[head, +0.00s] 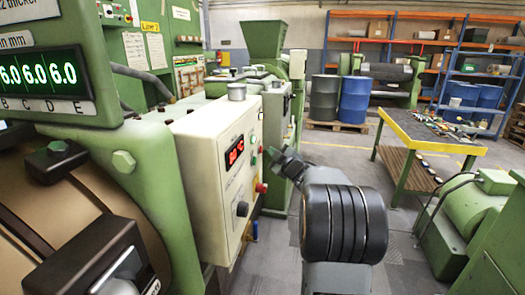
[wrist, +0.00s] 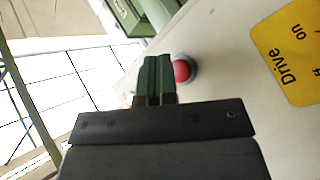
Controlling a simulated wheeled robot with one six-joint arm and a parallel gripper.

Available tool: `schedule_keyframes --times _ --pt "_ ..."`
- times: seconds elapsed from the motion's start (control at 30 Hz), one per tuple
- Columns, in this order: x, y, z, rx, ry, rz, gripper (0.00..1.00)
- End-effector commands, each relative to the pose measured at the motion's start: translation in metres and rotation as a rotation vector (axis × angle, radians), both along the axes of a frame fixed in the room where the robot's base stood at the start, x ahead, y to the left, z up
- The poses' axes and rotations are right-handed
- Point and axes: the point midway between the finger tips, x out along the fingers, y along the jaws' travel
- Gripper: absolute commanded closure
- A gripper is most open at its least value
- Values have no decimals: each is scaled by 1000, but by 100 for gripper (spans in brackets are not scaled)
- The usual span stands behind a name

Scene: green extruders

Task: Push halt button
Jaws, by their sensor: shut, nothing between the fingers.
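A red round button (wrist: 182,71) with a grey collar sits on the pale panel in the wrist view, just right of my gripper's fingertips. My gripper (wrist: 157,62) has its two green-tipped fingers together with nothing between them. The fingers overlap the button's left edge in the picture; I cannot tell whether they touch it. In the head view, my gripper (head: 274,154) is at the right side of the white control box (head: 212,160), near its buttons. A red button (head: 262,187) shows low on that box's edge. I see no readable halt label.
A yellow "Drive on" label (wrist: 290,50) is on the panel. The box carries a red display (head: 234,152) and a dark knob (head: 242,209). A workbench (head: 430,130) and blue drums (head: 356,98) stand farther back. Grey floor is free between the box and bench.

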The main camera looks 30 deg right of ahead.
Motion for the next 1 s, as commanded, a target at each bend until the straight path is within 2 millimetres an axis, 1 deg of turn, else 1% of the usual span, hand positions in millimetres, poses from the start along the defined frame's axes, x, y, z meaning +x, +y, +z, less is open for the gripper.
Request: schedule_keyframes --times 0.37,0.7,1.0 --pt "0 0 0 0 0 0 100" --pt "6 6 0 0 -1 1 100" --pt "6 6 0 0 0 0 100"
